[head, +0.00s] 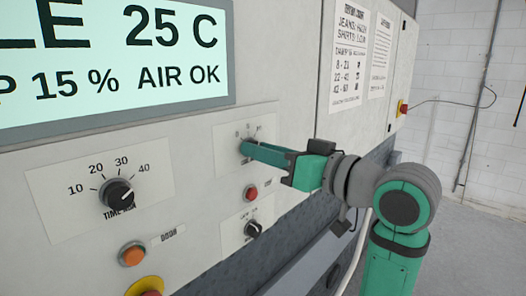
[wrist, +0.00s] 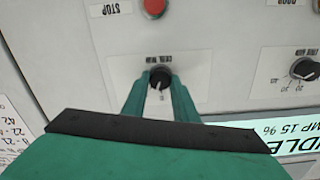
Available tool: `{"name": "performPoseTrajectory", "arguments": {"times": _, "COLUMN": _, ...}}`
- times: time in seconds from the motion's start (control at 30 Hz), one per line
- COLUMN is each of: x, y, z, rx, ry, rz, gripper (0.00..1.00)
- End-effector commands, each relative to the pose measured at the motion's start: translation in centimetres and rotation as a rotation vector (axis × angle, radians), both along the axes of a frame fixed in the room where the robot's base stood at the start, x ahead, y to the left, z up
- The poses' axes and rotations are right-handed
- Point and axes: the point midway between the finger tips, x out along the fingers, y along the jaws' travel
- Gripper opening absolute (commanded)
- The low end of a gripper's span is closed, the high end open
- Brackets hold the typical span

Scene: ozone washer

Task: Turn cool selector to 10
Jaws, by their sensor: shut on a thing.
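The cool selector (wrist: 159,76) is a small black knob on a pale plate, seen upside down in the wrist view. Small scale marks show beside it, but I cannot read its setting surely. My gripper (head: 246,147) has its two green fingers on either side of the knob, shut on it. In the head view the fingers hide most of the knob, and only the upper scale of its plate (head: 262,124) shows.
A time knob (head: 117,193) with a 10 to 40 scale is at the left. A red button (head: 251,193) and another black knob (head: 253,229) are below my gripper. An orange button (head: 132,254) is lower left. The display (head: 110,60) is above.

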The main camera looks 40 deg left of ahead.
Motion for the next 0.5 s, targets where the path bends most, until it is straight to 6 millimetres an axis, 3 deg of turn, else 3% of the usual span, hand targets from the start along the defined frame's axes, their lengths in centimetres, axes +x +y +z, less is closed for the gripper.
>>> {"name": "performPoseTrajectory", "arguments": {"times": 0.5, "x": 0.03, "y": 0.02, "z": -0.06, "rx": 0.021, "ry": 0.295, "rz": 0.0, "gripper": 0.04}}
